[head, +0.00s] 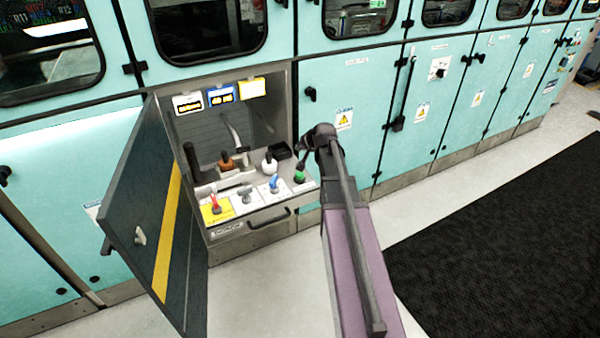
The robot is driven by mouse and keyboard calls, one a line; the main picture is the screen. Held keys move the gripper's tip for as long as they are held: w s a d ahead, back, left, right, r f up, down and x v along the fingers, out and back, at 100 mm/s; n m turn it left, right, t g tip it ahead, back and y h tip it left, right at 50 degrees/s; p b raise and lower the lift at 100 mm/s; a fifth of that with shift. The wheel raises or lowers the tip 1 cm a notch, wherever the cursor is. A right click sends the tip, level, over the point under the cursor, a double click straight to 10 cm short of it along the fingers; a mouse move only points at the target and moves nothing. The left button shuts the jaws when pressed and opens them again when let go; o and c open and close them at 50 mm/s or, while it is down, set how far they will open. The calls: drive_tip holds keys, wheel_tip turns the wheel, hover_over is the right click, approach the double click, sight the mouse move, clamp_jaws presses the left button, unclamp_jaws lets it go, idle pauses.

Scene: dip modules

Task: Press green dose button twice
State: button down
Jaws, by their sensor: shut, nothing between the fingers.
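The green dose button (299,178) sits at the right end of a pale control shelf (243,208) inside an open cabinet bay. My gripper (300,165) is shut and empty. It points down from the end of my arm, with its tips just above or at the green button. Whether the tips touch the button cannot be told at this size. The top of the button is partly hidden by the gripper.
A red lever (215,203), a grey tap-like handle (245,195) and a blue handle (274,185) stand left of the button. Behind are a brown-capped bottle (226,161) and a white flask (269,164). An open dark door (150,215) stands at the left.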

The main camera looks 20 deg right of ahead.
sight(300, 174)
drive_tip(key=shift+f, duration=0.25)
wheel_tip(300, 174, down, 8)
drive_tip(key=b, duration=0.8)
drive_tip(key=shift+f+b, duration=0.2)
drive_tip(key=shift+b, duration=0.2)
drive_tip(key=shift+f, duration=0.1)
idle(1.2)
drive_tip(key=shift+f+b, duration=0.3)
drive_tip(key=shift+b, duration=0.1)
drive_tip(key=shift+f+b, duration=0.6)
drive_tip(key=shift+b, duration=0.05)
idle(1.2)
drive_tip(key=shift+r, duration=0.1)
drive_tip(key=shift+r+p, duration=0.95)
drive_tip(key=shift+p, duration=0.15)
drive_tip(key=shift+r, duration=0.1)
drive_tip(key=shift+r+p, duration=2.4)
drive_tip(key=shift+p, duration=0.05)
